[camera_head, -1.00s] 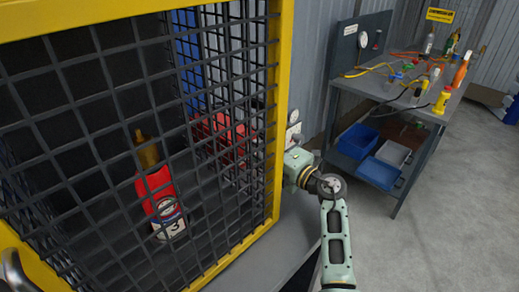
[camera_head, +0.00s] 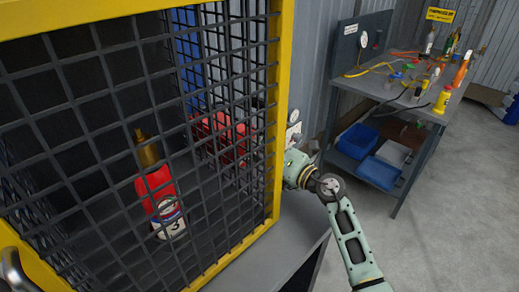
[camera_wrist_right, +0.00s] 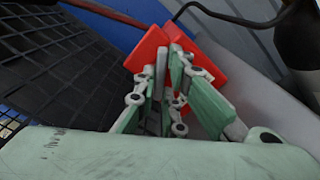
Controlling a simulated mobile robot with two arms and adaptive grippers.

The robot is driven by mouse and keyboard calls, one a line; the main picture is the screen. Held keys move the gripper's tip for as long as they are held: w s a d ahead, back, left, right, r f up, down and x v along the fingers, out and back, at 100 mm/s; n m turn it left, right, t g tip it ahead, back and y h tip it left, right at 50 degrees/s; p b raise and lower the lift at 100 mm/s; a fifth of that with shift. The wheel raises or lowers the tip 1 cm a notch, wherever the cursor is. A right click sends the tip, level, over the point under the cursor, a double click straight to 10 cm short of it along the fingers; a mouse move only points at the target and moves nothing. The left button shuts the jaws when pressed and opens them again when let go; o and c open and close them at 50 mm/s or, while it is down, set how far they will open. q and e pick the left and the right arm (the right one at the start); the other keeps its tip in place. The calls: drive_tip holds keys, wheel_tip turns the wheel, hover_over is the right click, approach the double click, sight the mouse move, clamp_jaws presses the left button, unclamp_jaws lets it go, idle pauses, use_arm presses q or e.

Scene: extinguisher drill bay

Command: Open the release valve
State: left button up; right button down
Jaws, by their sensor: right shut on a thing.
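In the right wrist view my right gripper (camera_wrist_right: 168,85) has its fingers closed on a red part (camera_wrist_right: 150,48), which looks like the handle of the release valve. More of the red part shows on both sides of the fingers. In the head view the right gripper (camera_head: 294,164) is beside the yellow front corner post of the cage, in front of a small white plate (camera_head: 293,135) with a gauge. There the gripper's body hides the red part. My left gripper is not in view.
A mesh cage with a yellow frame (camera_head: 282,60) fills the left, with a red extinguisher (camera_head: 160,195) inside. A workbench (camera_head: 455,100) with bottles and cables stands back right, with blue bins (camera_head: 357,140) below.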

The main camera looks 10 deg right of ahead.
drive_tip(key=shift+f+n, duration=0.1)
drive_tip(key=shift+n, duration=0.4)
drive_tip(key=c, duration=1.8)
unclamp_jaws()
drive_tip(key=shift+c, duration=0.2)
drive_tip(key=shift+s+d, duration=0.1)
drive_tip(key=v, duration=1.2)
